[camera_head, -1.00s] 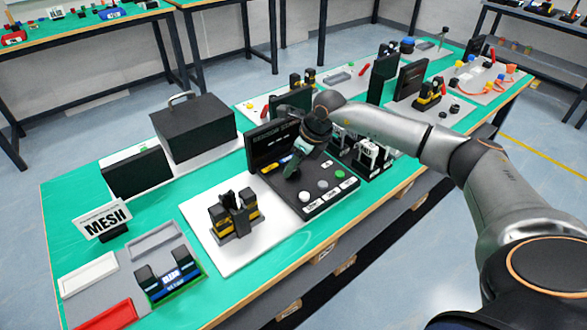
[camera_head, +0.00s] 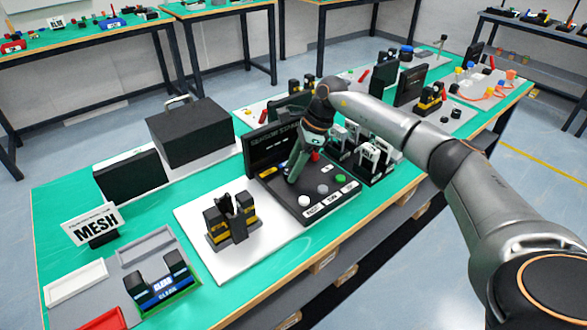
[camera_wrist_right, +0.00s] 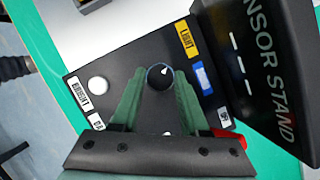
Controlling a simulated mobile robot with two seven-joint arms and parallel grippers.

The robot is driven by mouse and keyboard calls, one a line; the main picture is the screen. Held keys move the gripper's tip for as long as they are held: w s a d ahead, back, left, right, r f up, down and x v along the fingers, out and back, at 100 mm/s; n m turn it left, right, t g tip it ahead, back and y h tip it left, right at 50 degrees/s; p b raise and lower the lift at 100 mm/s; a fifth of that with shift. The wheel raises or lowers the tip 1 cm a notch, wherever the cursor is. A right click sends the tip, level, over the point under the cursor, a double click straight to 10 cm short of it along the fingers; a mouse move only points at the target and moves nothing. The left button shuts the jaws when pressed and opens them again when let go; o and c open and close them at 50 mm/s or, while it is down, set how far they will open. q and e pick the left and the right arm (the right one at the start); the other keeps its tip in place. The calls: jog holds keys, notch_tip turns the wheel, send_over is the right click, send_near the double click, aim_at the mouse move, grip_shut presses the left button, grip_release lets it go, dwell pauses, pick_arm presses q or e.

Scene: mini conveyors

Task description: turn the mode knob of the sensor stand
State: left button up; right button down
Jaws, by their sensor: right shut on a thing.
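The sensor stand (camera_head: 333,199) is a black panel with an upright display, on the table in the head view. Its display also shows at the right of the wrist view (camera_wrist_right: 240,50). The mode knob (camera_wrist_right: 159,76) is round and black with a white pointer toward the picture's upper right. A yellow "LIGHT" label (camera_wrist_right: 187,40) and a blue label (camera_wrist_right: 203,77) lie beside it. My right gripper (camera_head: 292,179) reaches down to the panel and hides the knob in the head view. Its green fingers (camera_wrist_right: 158,88) are shut on the knob from both sides. My left gripper is not in view.
The panel's front holds white (camera_head: 304,200), grey (camera_head: 323,189) and green (camera_head: 340,178) buttons. A red one (camera_wrist_right: 232,139) is close to the right gripper. A black and yellow fixture (camera_head: 231,217) stands to the left, and a dark box (camera_head: 195,135) behind.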

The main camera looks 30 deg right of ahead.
dwell(0.5)
jog(key=shift+c, duration=2.1)
grip_release()
jog(key=v, duration=1.2)
jog(key=shift+r, duration=0.3)
